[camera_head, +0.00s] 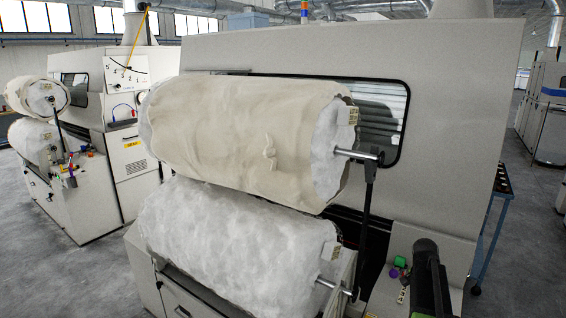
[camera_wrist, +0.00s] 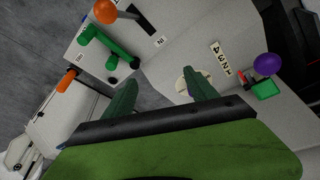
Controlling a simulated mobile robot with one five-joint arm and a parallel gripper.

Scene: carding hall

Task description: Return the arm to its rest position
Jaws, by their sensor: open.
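My gripper (camera_wrist: 160,92) shows in the wrist view, with two green fingers apart and nothing seen between them. It is over a pale control panel (camera_wrist: 160,65). A round cream dial (camera_wrist: 181,86) shows near the right finger, which partly hides it. In the head view a dark part of my arm (camera_head: 428,262) stands at the lower right; the gripper's fingers cannot be made out there.
The panel carries an orange ball lever (camera_wrist: 104,11), a green handle (camera_wrist: 108,46), a purple ball knob (camera_wrist: 267,64) and a green button (camera_wrist: 266,90). A carding machine (camera_head: 440,110) with large rolls (camera_head: 230,135) fills the head view. A blue-framed cart (camera_head: 489,235) stands right.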

